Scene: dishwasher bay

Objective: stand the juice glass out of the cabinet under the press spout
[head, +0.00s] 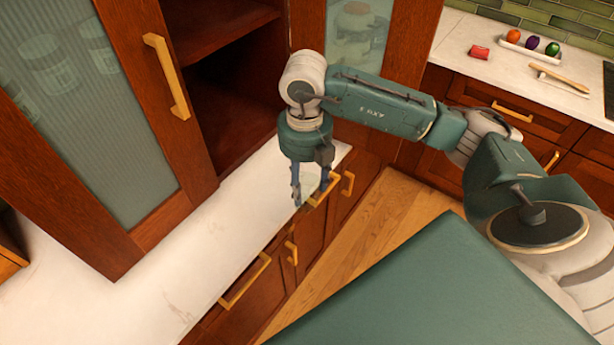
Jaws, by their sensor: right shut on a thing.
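My right gripper (311,191) points down over the front edge of the counter, in front of the cabinet. It is shut on a clear juice glass (311,183), which shows only faintly between the fingers. The glass is off the counter; its exact tilt is hard to tell. The cabinet (225,105) stands open, and the part of its inside that shows is dark and looks bare. My left gripper is out of view. No press or spout shows.
The cabinet door (75,100) with ribbed glass stands open at the left. The white counter (190,250) below is clear. Drawers with brass handles (245,280) lie under it.

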